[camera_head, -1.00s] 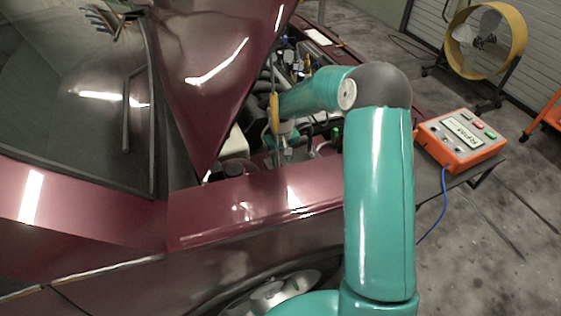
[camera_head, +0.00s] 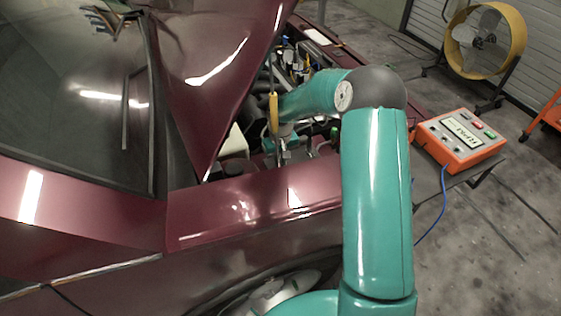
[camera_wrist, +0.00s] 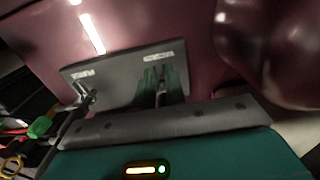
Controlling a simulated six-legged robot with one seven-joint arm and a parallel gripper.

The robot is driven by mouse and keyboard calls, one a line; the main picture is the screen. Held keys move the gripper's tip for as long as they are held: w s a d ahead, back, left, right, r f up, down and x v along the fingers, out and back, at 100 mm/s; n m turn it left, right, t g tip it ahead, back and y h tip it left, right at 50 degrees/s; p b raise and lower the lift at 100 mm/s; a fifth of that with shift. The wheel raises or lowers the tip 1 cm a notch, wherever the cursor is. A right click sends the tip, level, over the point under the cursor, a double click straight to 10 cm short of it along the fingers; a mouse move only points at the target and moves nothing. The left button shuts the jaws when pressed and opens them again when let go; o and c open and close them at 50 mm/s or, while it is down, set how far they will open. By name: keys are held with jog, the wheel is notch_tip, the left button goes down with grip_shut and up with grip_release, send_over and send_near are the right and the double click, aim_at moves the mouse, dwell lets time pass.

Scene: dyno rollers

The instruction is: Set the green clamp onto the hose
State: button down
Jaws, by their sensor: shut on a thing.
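My gripper (camera_head: 281,154) reaches down into the open engine bay, just behind the near fender. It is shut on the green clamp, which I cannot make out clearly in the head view. In the wrist view a dark green two-pronged piece (camera_wrist: 160,86), which looks like the clamp, shows at the grey gripper body (camera_wrist: 180,125). Its lower part and the fingertips are hidden there. I cannot pick out the hose with certainty, nor tell whether the clamp touches it.
The raised maroon hood (camera_head: 212,75) stands left of my arm. The fender (camera_head: 250,210) lies in front. A small bright green part (camera_head: 334,132) sits right of my gripper and also shows in the wrist view (camera_wrist: 40,127). An orange control box (camera_head: 461,142) stands at right.

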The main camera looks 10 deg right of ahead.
jog(key=shift+r, duration=1.15)
jog(key=c, duration=1.4)
grip_release()
jog(key=shift+c, duration=0.2)
notch_tip(320, 180, up, 14)
jog(key=shift+f, duration=0.1)
